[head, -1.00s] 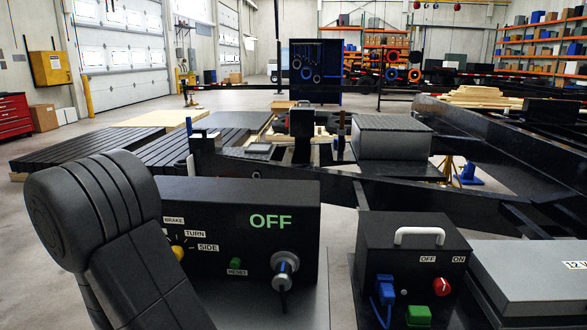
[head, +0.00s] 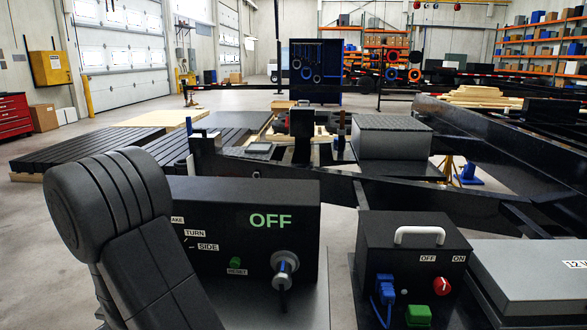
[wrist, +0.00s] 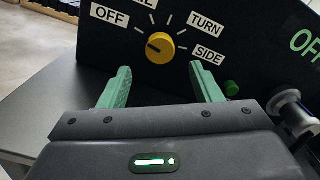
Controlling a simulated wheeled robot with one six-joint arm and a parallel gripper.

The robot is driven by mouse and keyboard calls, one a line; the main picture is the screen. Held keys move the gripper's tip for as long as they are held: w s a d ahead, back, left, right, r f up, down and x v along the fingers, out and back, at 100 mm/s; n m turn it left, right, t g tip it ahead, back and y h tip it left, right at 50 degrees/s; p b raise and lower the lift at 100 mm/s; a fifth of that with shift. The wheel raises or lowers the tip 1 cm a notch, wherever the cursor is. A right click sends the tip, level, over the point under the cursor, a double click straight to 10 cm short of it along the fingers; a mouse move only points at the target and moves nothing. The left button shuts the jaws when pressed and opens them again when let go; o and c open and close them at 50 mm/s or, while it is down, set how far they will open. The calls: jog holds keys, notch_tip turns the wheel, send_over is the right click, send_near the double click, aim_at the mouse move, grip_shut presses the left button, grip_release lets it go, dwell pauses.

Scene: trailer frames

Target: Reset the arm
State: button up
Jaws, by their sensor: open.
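In the wrist view, my gripper (wrist: 160,88) is open, with its two green fingers spread and nothing between them. Just beyond the fingertips is a yellow knob (wrist: 160,47) on a black control box, apart from the fingers. The knob's dark mark points left, toward the OFF label. My arm covers the knob and the left part of this box (head: 245,205) in the head view, and my gripper is hidden there. The box's display reads OFF in green.
A green reset button (head: 236,262) and a plugged connector (head: 285,265) are on the box's front. To the right stands a second black box (head: 410,250) with a white handle, a red knob and a blue plug. A grey case (head: 540,275) stands beside it. Black trailer frames (head: 480,150) lie behind.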

jog(key=w, duration=0.7)
jog(key=shift+d+f+b, duration=0.1)
jog(key=shift+d+b, duration=0.25)
jog(key=shift+s+a+f+m+b, duration=0.1)
jog(key=shift+s+f+m+b, duration=0.05)
jog(key=shift+m+b, duration=0.45)
jog(key=shift+s+m+b, duration=0.1)
jog(key=shift+m+b, duration=0.3)
jog(key=shift+m, duration=0.1)
jog(key=m+b, duration=0.3)
jog(key=m, duration=0.2)
jog(key=shift+m+b, duration=0.35)
jog(key=shift+m, duration=0.05)
jog(key=m+b, duration=0.2)
jog(key=m, duration=0.2)
jog(key=shift+a, duration=0.1)
jog(key=shift+r+m+b, duration=0.15)
jog(key=shift+m, duration=0.75)
jog(key=shift+r+m+b, duration=0.15)
jog(key=shift+m, duration=0.75)
